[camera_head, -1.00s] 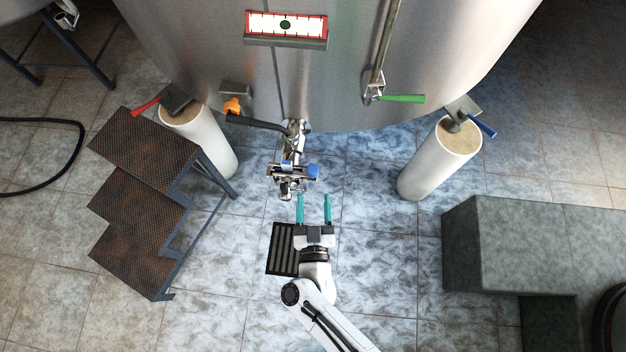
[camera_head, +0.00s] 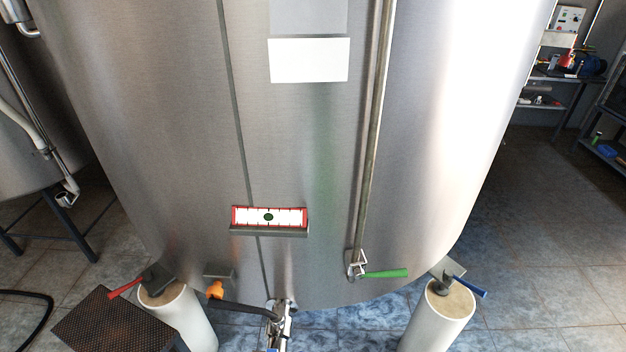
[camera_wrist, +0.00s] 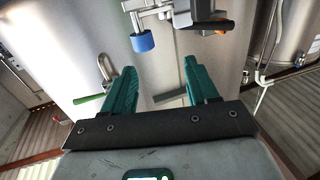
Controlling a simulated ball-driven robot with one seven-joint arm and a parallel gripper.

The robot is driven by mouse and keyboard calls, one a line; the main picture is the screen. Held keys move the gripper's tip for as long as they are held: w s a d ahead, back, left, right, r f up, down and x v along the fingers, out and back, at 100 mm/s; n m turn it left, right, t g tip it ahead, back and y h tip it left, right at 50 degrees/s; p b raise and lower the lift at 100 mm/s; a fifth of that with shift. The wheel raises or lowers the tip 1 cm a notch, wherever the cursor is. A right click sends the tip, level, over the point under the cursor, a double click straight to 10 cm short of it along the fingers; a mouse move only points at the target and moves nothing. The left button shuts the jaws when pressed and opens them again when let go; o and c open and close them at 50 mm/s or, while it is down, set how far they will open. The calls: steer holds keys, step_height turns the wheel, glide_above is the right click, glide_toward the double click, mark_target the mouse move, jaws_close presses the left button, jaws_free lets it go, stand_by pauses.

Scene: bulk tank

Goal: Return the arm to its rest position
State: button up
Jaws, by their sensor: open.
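My gripper (camera_wrist: 160,92) shows in the wrist view with its two teal fingers spread apart and nothing between them. The steel tank wall (camera_wrist: 160,58) stands beyond the fingertips. A valve fitting with a blue knob (camera_wrist: 143,41) is at the top of the wrist view, above the gap between the fingers and apart from them. My arm and gripper are out of sight in the head view, so the arm's pose cannot be told from there.
The large tank (camera_head: 310,140) fills the head view, with a red-framed gauge (camera_head: 269,217), a green-handled valve (camera_head: 385,273) and an outlet valve (camera_head: 279,322) low down. White legs (camera_head: 440,315) flank it. Metal steps (camera_head: 110,322) stand at lower left. Floor at right is clear.

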steer(key=d+r+n+g+y, duration=0.3)
steer(key=d+r+g, duration=0.1)
steer(key=d+g, duration=0.45)
steer(key=s+d+r+m+g+h, duration=0.2)
steer(key=s+d+m+g+h, duration=0.1)
steer(key=s+d, duration=0.5)
steer(key=s+d+r+m+g+h, duration=0.3)
steer(key=s+d, duration=0.5)
steer(key=d, duration=0.6)
steer(key=shift+s+g+h, duration=0.3)
steer(key=shift+g+h, duration=0.3)
steer(key=shift+g, duration=0.35)
